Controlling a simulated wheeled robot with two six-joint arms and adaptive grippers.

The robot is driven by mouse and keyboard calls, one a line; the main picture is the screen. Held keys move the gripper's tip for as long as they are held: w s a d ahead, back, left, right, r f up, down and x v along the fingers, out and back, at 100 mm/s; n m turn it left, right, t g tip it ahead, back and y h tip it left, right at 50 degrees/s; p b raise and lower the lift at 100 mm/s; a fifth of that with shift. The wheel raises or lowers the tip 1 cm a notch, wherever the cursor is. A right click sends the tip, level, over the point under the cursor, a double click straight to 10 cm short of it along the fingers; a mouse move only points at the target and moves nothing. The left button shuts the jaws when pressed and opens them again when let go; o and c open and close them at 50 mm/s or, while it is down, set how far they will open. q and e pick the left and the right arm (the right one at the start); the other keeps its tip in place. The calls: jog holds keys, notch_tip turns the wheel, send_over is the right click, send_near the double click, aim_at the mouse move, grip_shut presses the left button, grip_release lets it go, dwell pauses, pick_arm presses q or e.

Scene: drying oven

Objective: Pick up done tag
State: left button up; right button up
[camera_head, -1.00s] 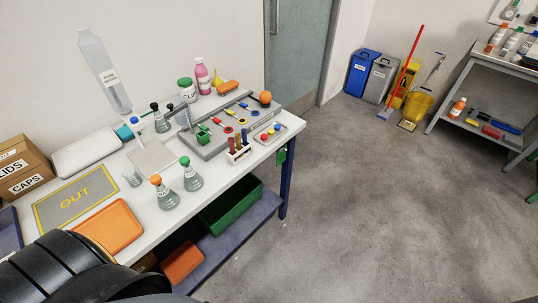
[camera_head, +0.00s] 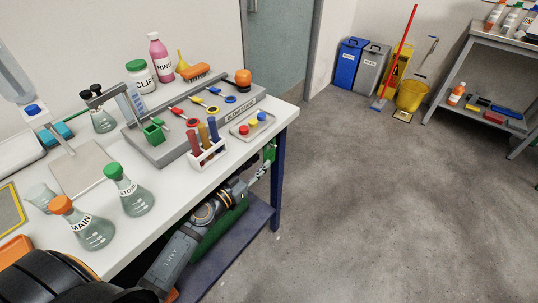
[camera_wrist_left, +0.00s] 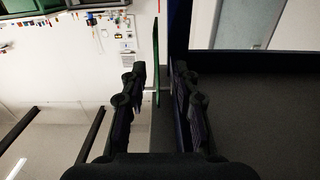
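A green tag (camera_head: 269,152), its writing too small to read, hangs at the right end of the workbench's front edge. My left arm reaches under the bench's front edge, and its gripper (camera_head: 262,171) is at the tag, small and partly blended with it in the head view. In the left wrist view the two dark fingers of the gripper (camera_wrist_left: 160,72) stand apart. The thin green tag (camera_wrist_left: 156,55) shows edge-on in the gap between them and beyond the tips. I cannot tell whether either finger touches it. My right gripper is not in view.
A tube rack (camera_head: 208,155) and a small tray (camera_head: 254,128) stand near the tag. A blue bench leg (camera_head: 277,185) is close by.

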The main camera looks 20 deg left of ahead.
aim_at(267, 156)
pick_arm(q)
jog(key=x, duration=0.4)
jog(key=shift+w, duration=0.15)
jog(key=b+x, duration=0.1)
jog(key=x, duration=0.4)
jog(key=shift+d+b, duration=0.15)
jog(key=shift+b, duration=0.15)
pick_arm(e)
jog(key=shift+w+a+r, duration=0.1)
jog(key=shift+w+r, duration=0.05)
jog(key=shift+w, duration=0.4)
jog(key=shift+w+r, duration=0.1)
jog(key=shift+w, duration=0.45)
pick_arm(q)
grip_shut()
